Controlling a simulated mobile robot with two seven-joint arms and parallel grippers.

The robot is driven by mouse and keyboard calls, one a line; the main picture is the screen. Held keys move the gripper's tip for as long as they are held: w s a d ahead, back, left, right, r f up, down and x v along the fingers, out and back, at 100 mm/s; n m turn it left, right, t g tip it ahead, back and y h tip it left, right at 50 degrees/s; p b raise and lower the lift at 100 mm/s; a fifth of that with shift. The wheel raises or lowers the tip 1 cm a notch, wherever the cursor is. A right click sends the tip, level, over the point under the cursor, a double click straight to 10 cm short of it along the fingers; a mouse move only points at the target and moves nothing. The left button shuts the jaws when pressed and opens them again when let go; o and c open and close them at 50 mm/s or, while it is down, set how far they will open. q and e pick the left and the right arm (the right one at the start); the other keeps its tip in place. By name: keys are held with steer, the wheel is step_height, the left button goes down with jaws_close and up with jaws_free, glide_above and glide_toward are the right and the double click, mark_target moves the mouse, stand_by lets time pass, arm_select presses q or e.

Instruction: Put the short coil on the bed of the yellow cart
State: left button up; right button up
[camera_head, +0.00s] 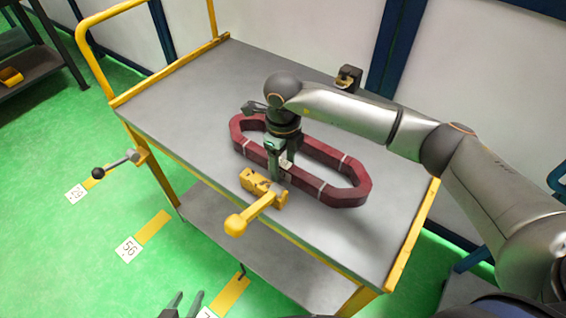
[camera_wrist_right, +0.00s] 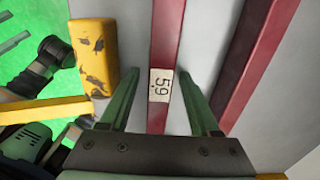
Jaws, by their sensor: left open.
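The short coil (camera_head: 350,196) is a dark red, elongated ring with pale bands. It lies flat on the grey bed of the yellow cart (camera_head: 180,95). My right gripper (camera_head: 279,172) is over its near long side. In the right wrist view the coil's bar (camera_wrist_right: 166,40), with a white label reading 59, runs between my two green fingers. There is a gap on both sides, so the gripper is open. Part of the coil is hidden under my right wrist. My left gripper (camera_head: 183,304) is open and empty at the bottom edge, low in front of the cart.
A yellow clamp (camera_head: 262,192) with a knobbed handle sits at the cart's near edge, close to my right gripper. A dark clamp (camera_head: 348,77) is at the far edge. A black-knobbed lever (camera_head: 115,166) sticks out at the left. The bed's left part is clear.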

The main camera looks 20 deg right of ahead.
steer(key=shift+r, duration=0.1)
step_height(320, 180, up, 12)
stand_by(0.6)
stand_by(1.3)
